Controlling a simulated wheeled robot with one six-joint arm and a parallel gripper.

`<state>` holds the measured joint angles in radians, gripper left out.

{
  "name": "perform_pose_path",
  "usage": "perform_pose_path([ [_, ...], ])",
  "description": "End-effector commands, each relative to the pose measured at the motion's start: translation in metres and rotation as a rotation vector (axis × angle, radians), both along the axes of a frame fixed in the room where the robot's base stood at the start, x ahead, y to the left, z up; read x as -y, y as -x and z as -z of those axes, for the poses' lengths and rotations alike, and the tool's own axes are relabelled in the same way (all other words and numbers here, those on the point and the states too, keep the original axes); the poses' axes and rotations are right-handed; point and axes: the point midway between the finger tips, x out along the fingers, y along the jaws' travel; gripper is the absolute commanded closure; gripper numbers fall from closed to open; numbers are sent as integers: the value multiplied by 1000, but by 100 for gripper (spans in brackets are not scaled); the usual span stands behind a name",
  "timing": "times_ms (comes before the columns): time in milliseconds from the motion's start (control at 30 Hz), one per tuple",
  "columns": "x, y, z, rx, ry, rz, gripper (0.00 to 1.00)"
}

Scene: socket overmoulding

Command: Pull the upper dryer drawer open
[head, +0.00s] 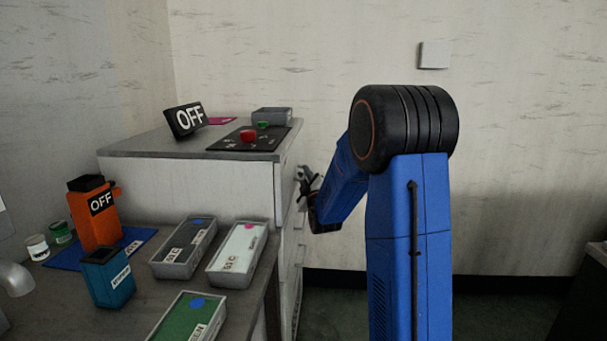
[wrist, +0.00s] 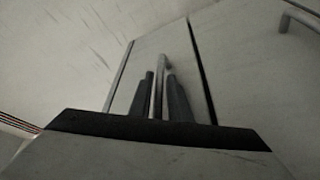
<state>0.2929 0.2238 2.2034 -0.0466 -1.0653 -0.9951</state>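The dryer is the pale grey cabinet (head: 190,183), with its drawer fronts on the right side in the head view. The upper drawer front (head: 287,186) is seen at a steep angle and shows no clear opening. In the wrist view the drawer front (wrist: 178,48) fills the middle, with its bar handle (wrist: 159,82) standing out. My gripper (head: 306,183) is at this front. In the wrist view its two dark fingers (wrist: 162,98) stand close on either side of the handle, with the bar filling the gap. The fingertips' contact is partly hidden.
Another handle (wrist: 300,20) shows at the upper right of the wrist view. A control panel (head: 254,139) with red and green buttons and an OFF sign (head: 186,119) are on the dryer. A table (head: 120,264) with trays stands in front. Floor right of the dryer is clear.

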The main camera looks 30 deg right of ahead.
Motion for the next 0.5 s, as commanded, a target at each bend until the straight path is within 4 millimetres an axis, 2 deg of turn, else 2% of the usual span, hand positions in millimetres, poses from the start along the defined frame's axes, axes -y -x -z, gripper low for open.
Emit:
perform_pose_path([
  [233,0,0,0,0,0,0,83],
  [300,0,0,0,0,0,0,100],
  [500,0,0,0,0,0,0,100],
])
